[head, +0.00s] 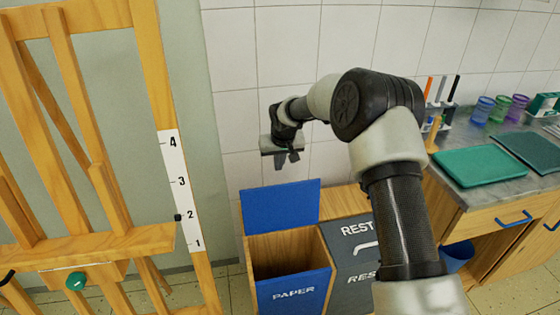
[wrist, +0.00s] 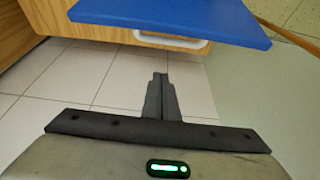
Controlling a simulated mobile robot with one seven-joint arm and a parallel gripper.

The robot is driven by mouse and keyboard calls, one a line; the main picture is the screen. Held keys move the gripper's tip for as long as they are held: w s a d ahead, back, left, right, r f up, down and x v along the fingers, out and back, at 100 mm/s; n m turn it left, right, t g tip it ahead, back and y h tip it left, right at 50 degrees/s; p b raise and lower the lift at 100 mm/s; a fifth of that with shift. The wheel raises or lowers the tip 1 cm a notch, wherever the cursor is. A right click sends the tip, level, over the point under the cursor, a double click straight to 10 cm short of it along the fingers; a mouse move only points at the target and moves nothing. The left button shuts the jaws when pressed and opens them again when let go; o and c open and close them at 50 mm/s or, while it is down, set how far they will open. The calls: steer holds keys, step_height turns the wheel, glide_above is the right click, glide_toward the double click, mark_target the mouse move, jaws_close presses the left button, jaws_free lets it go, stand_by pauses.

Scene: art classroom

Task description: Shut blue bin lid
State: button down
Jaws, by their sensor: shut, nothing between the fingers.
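The blue lid (head: 281,205) stands raised, roughly upright, at the back of the open wooden bin with the blue front marked PAPER (head: 293,290). The bin's opening is uncovered and its inside looks empty from here. My gripper (head: 288,160) is above the lid's top edge, near the tiled wall, apart from the lid. In the wrist view the shut, empty fingers (wrist: 161,97) point toward the lid (wrist: 185,17), which has a white handle (wrist: 171,40) on it. A gap shows between fingertips and handle.
A dark grey bin marked REST (head: 352,260) stands directly right of the blue one, its lid shut. A wooden easel (head: 100,240) stands at left. A counter at right holds a green tray (head: 479,166) and cups. White wall tiles (head: 228,90) are close behind my gripper.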

steer(key=shift+s+d+f+b, duration=0.1)
steer(key=shift+s+f+b, duration=0.2)
steer(key=shift+f, duration=0.45)
steer(key=shift+s+d+f+b, duration=0.1)
steer(key=shift+s+f+b, duration=0.2)
steer(key=shift+f, duration=0.5)
steer(key=shift+s+d+f+b, duration=0.15)
steer(key=shift+s+f, duration=0.25)
steer(key=shift+f, duration=0.35)
steer(key=shift+s, duration=0.15)
